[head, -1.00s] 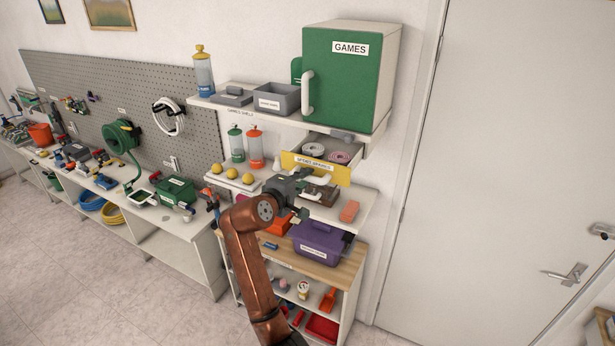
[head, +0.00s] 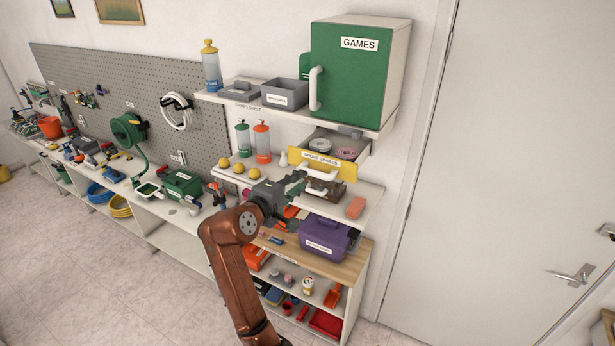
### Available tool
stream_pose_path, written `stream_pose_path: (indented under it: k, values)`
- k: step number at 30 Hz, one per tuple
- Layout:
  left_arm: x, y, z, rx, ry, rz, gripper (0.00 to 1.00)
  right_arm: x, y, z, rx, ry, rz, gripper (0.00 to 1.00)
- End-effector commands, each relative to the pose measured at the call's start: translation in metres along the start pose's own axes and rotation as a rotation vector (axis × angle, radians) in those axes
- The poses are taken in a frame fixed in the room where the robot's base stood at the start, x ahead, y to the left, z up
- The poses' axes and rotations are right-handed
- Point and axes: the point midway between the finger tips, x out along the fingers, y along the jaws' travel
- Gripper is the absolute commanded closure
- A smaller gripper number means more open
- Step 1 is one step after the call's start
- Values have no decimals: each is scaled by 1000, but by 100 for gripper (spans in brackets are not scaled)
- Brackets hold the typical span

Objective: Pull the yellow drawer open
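The yellow drawer (head: 341,172) sits under the upper wall shelf, below the green games cabinet. It stands partly open, with its front tilted in the picture and round coiled items visible inside. A pale handle (head: 317,175) shows on its front. My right gripper (head: 301,193), on a copper-coloured arm, is just left of and below the handle. Its fingers look spread, with nothing seen between them. Whether a fingertip touches the handle cannot be told. My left gripper is not in view.
The green games cabinet (head: 350,70) and a grey bin (head: 285,95) stand on the upper shelf. A white door (head: 500,150) is at right; floor at left is clear.

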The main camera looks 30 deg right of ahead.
Motion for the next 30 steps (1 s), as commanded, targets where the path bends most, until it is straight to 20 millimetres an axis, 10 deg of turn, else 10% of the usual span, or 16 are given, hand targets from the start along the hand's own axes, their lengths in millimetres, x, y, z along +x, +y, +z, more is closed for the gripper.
stream_pose_path:
  k: [10, 25, 30]
  values:
    - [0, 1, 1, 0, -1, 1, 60, -36, 0, 0, 0, 0, -1, 78]
    - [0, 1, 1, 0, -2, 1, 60, -36, -1, 0, -1, 1, -1, 78]
    - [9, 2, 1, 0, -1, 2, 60, -20, -32, -22, -37, 38, -2, 78]
